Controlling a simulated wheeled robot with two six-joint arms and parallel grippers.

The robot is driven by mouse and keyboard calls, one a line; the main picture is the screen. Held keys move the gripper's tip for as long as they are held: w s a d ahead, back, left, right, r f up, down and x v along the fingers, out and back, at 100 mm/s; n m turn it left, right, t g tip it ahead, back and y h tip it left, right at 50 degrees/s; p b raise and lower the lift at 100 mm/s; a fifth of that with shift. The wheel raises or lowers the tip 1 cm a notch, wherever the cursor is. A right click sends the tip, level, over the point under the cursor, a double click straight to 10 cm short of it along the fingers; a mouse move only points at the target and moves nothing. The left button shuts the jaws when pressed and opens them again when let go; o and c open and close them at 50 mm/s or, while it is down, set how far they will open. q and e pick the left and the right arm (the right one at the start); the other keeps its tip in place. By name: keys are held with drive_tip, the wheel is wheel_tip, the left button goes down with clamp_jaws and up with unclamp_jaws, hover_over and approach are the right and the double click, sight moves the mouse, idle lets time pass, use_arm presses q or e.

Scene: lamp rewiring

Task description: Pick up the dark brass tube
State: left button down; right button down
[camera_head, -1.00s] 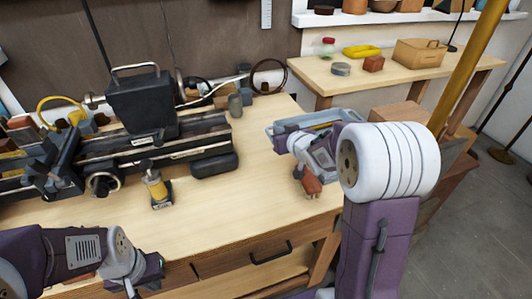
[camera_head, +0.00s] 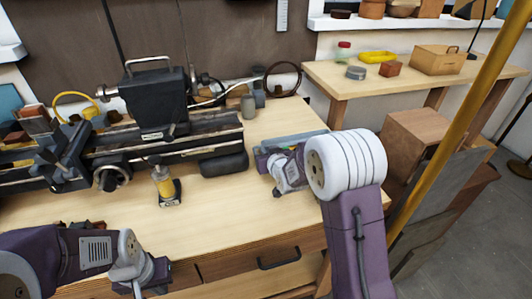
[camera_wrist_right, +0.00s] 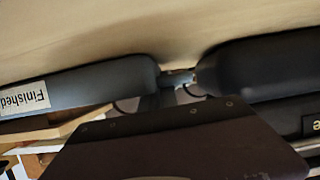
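I cannot pick out the dark brass tube in either view. My right wrist (camera_head: 288,168) is over the right end of the workbench, at a shallow blue-grey tray (camera_head: 290,137), and covers much of it. Its fingertips are hidden in the head view. The right wrist view shows a blue-grey rim with a "Finished" label (camera_wrist_right: 25,98) and a dark rounded body (camera_wrist_right: 265,75) at the right; it does not show clearly whether the fingers are apart. My left gripper (camera_head: 145,283) is low at the front left of the bench, its fingers partly cut off by the frame.
A black lathe-like machine (camera_head: 155,105) fills the back left of the bench (camera_head: 230,205). A small yellow bottle (camera_head: 163,182) stands in front of it, beside a dark rounded block (camera_head: 223,163). A yellow pole (camera_head: 455,120) rises at the right. The bench front middle is clear.

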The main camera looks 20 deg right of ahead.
drive_tip(key=shift+r, duration=0.1)
drive_tip(key=c, duration=1.6)
unclamp_jaws()
drive_tip(key=shift+c, duration=0.2)
